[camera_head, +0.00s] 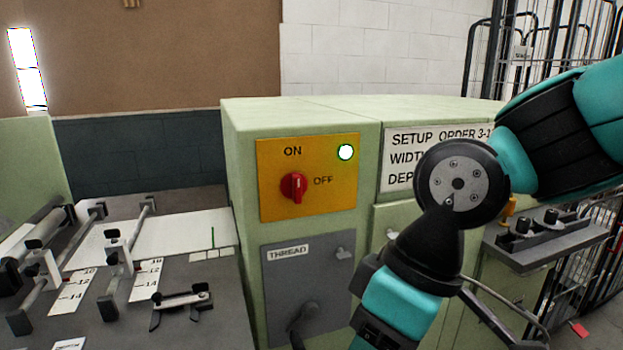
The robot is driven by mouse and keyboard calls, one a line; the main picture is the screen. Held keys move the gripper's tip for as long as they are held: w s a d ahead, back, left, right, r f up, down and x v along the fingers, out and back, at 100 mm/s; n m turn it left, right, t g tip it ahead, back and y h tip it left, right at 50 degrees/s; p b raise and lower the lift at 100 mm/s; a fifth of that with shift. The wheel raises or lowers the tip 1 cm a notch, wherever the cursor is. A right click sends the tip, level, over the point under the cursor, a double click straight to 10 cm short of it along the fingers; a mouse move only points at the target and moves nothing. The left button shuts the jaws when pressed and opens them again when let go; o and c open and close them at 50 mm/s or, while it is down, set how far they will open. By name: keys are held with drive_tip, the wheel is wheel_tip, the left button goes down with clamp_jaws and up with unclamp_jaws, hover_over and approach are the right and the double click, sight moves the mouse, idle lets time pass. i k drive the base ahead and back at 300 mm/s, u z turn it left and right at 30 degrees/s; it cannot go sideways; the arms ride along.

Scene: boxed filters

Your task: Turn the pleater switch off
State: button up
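The pleater switch is a round red rotary knob (293,187) on a yellow plate (325,198), set in the front of a pale green cabinet (243,190). Its grip bar stands upright, toward the ON label above it; OFF is printed to its right. My teal and black arm comes in from the right and bends down out of the bottom edge, right of the switch. My gripper is not in view, and nothing covers the knob.
Below the plate is a grey THREAD panel (281,273) with a dark handle (303,318) jutting out. A setup order sign (400,150) is partly behind my arm. A grey bench (200,320) with rods and scales stands left. Wire cages (540,40) stand right.

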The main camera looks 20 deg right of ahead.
sight(293, 186)
drive_tip(key=z, duration=0.25)
drive_tip(key=k, duration=0.7)
drive_tip(key=u, duration=1.3)
